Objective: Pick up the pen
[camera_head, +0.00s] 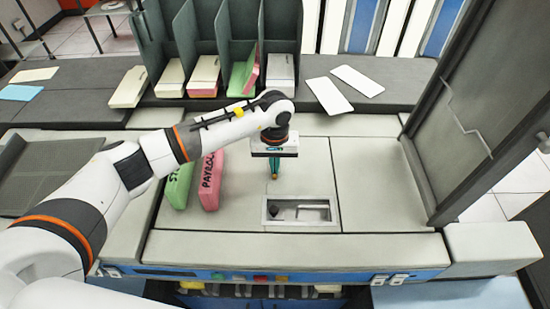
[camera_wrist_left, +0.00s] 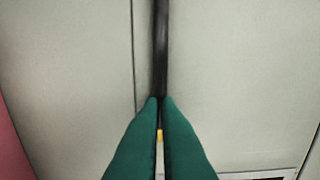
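A dark, slim pen (camera_wrist_left: 161,45) shows in the left wrist view, running from the top edge down to the green fingertips. My left gripper (camera_wrist_left: 160,100) has its two green fingers close together with the pen between them. A small orange-yellow bit shows in the narrow gap between the fingers. In the head view my left gripper (camera_head: 275,170) points down over the pale worktop, above the recessed tray, with a small orange spot at its fingertips. The pen's dark shaft is hard to make out there. My right gripper is not in view.
A pink block (camera_head: 211,181) marked PAYROLL and a green block (camera_head: 179,186) lie left of the gripper. The recessed tray (camera_head: 300,224) is just below it. Card stacks (camera_head: 205,75) stand in dark slots behind. A tall dark panel (camera_head: 480,120) rises at right.

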